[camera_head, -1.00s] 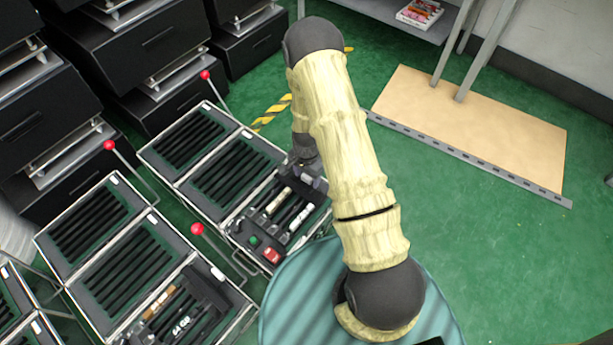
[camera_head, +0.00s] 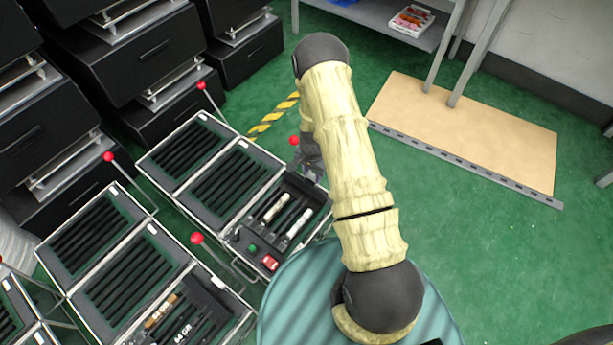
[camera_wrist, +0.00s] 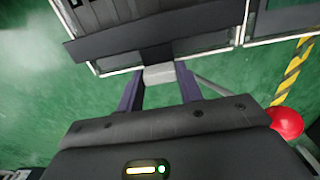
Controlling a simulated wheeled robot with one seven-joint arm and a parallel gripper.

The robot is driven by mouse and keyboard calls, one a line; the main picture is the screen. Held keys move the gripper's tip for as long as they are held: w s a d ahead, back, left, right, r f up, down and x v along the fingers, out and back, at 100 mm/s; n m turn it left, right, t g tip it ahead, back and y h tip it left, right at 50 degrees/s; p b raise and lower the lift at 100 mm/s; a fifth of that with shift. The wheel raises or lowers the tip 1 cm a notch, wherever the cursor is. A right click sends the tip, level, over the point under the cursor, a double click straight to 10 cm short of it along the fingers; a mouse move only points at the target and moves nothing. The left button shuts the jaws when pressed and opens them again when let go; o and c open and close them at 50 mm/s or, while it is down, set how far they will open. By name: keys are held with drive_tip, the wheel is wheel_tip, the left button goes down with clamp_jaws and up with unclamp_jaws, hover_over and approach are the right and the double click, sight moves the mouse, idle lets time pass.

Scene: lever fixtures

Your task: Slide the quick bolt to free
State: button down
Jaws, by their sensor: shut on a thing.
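A light grey block (camera_wrist: 160,73), which looks like part of the quick bolt, sits at the edge of an open case in the wrist view. My gripper (camera_wrist: 160,88) has its two dark fingers on either side of this block and is shut on it. A thin rod runs from behind the right finger toward a red ball knob (camera_wrist: 285,123). In the head view, my gripper (camera_head: 312,168) is by the case's upper right corner, partly hidden by my arm. The red ball (camera_head: 294,140) shows just left of it. The block cannot be made out there.
The open case (camera_head: 262,178) holds dark slotted trays, with tools and a red item in its right section. Another open case (camera_head: 130,255) lies lower left. Several red-knobbed rods stand beside the cases. Black drawer units (camera_head: 150,60) fill the upper left.

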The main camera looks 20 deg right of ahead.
sight(313, 174)
drive_tip(key=shift+w+d, duration=0.15)
drive_tip(key=shift+d, duration=0.1)
drive_tip(key=c, duration=0.9)
unclamp_jaws()
drive_tip(key=shift+a+r, duration=0.1)
drive_tip(key=shift+r, duration=0.4)
wheel_tip(313, 174, up, 16)
drive_tip(key=p, duration=0.7)
drive_tip(key=shift+r, duration=0.2)
drive_tip(key=shift+r, duration=0.1)
